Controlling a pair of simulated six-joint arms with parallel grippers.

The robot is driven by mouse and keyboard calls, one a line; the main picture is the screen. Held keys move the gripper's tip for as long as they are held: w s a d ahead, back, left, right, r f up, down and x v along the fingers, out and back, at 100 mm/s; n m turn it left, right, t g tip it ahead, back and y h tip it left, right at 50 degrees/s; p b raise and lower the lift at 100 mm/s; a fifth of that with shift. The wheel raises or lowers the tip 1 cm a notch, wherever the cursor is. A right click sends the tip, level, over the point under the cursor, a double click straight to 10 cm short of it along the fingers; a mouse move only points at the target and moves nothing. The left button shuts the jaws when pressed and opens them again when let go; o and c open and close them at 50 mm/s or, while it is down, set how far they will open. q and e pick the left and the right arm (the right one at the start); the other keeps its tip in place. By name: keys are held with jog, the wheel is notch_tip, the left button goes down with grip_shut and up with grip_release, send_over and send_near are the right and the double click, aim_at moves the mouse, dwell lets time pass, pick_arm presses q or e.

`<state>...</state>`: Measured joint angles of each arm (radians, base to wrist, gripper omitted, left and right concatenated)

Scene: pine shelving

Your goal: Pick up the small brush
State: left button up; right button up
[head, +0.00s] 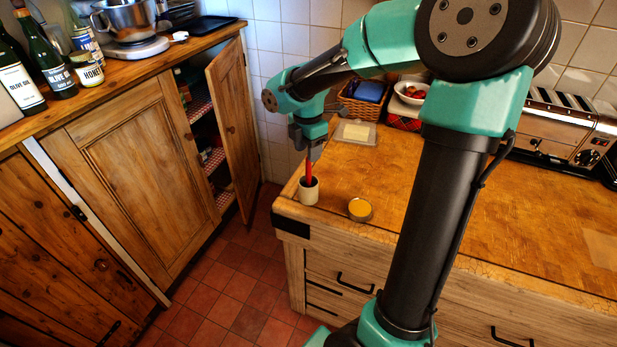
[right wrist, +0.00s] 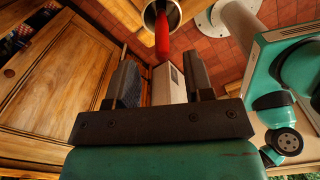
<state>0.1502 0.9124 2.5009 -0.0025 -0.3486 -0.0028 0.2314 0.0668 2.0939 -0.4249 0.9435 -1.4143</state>
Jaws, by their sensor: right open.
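A small brush with a red handle (head: 309,173) stands in a small pale cup (head: 308,193) near the left corner of the wooden worktop. Its bristles are not visible. My right gripper (head: 308,152) is over the cup, pointing down, close to the top of the handle. My left gripper is in neither view.
A round yellow-topped tin (head: 360,209) stands right of the cup. Behind are a pale dish (head: 356,132), a wicker basket (head: 362,107) and a fruit bowl (head: 411,93). A toaster (head: 548,125) is at back right. An open cupboard door (head: 232,125) stands left of the worktop.

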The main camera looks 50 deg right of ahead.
jog(key=shift+f, duration=0.6)
jog(key=shift+f, duration=0.1)
send_over(308, 185)
jog(key=shift+w+d+f, duration=0.1)
jog(key=shift+d+f, duration=0.1)
jog(key=shift+f, duration=1.05)
jog(key=shift+w+d+f, duration=0.1)
jog(key=shift+d+f, duration=0.05)
jog(key=shift+f, duration=1.1)
jog(key=shift+c, duration=0.3)
grip_shut()
